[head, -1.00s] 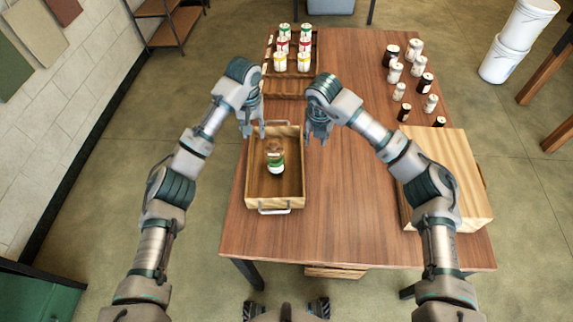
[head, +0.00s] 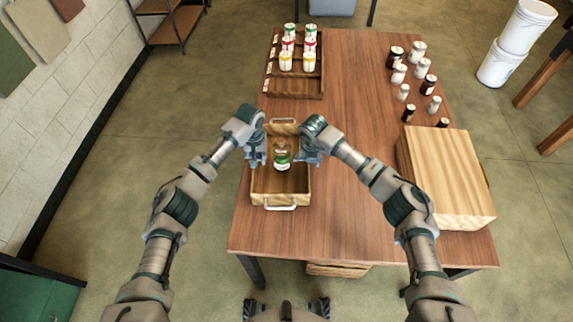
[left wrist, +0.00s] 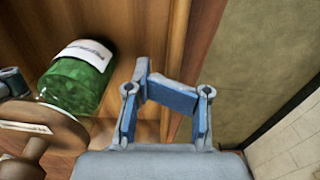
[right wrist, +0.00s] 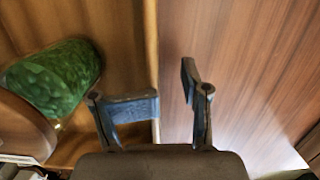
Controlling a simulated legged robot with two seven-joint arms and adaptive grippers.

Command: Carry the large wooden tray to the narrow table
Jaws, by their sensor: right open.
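A wooden tray (head: 270,199) with metal end handles stands near the left edge of the brown table. A green-filled jar (head: 282,161) with a white label is inside it; the jar also shows in the left wrist view (left wrist: 75,85) and right wrist view (right wrist: 55,80). My left gripper (head: 256,157) is at the tray's left side wall, open, with the wall between its fingers in the left wrist view (left wrist: 167,108). My right gripper (head: 312,155) is open over the right side wall, which runs between its fingers in the right wrist view (right wrist: 150,105). No clear narrow table shows.
A second wooden tray (head: 290,88) with several labelled jars lies at the table's far left. Several bottles (head: 427,84) stand far right. A wooden box (head: 445,175) sits at the right edge. White buckets (head: 515,45) stand on the floor. The table's middle is clear.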

